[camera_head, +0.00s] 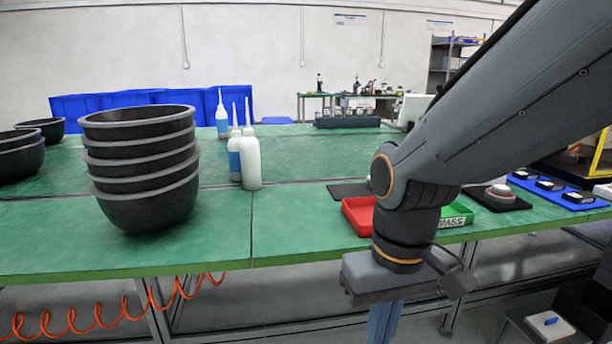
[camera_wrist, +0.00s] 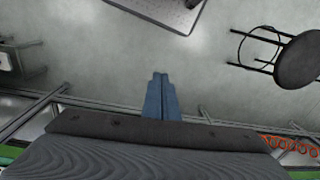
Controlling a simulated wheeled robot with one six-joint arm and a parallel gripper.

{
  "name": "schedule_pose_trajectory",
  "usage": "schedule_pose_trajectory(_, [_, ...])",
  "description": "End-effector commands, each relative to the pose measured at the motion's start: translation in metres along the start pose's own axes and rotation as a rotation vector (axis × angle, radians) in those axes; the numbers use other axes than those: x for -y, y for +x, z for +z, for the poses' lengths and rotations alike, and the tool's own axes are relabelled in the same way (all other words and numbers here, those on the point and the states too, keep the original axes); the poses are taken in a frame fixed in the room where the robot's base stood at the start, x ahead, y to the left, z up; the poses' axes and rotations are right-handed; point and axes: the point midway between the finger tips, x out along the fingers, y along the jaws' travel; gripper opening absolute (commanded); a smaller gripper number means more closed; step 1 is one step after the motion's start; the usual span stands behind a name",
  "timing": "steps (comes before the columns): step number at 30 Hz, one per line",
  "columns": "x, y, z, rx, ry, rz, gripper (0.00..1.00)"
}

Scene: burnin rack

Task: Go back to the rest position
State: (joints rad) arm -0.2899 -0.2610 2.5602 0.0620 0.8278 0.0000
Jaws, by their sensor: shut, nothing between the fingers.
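My gripper (camera_head: 385,322) hangs below my wrist at the front edge of the green bench (camera_head: 215,255), pointing down. Its blue fingers are cut off by the lower edge of the head view. In the wrist view my gripper (camera_wrist: 161,78) shows its two blue fingers together, shut and empty, over the grey floor (camera_wrist: 110,65). No object is in contact with the fingers there.
A stack of black bowls (camera_head: 145,170) and white bottles (camera_head: 250,160) stand left on the bench. A red tray (camera_head: 358,214) and a green PASS tray (camera_head: 457,216) lie behind my wrist. A black stool (camera_wrist: 300,62) stands on the floor. Orange coiled hose (camera_head: 105,316) hangs below the bench.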

Motion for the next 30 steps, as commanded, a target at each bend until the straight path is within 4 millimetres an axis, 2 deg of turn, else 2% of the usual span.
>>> schedule_pose_trajectory(8, [-0.016, -0.029, 0.003, 0.003, 0.059, 0.010, 0.00])
schedule_pose_trajectory(21, [-0.064, -0.088, 0.018, 0.008, 0.203, 0.035, 0.00])
schedule_pose_trajectory(27, [-0.078, -0.102, 0.024, 0.008, 0.244, 0.041, 0.00])
schedule_pose_trajectory(30, [-0.078, -0.104, 0.024, 0.007, 0.254, 0.043, 0.00])
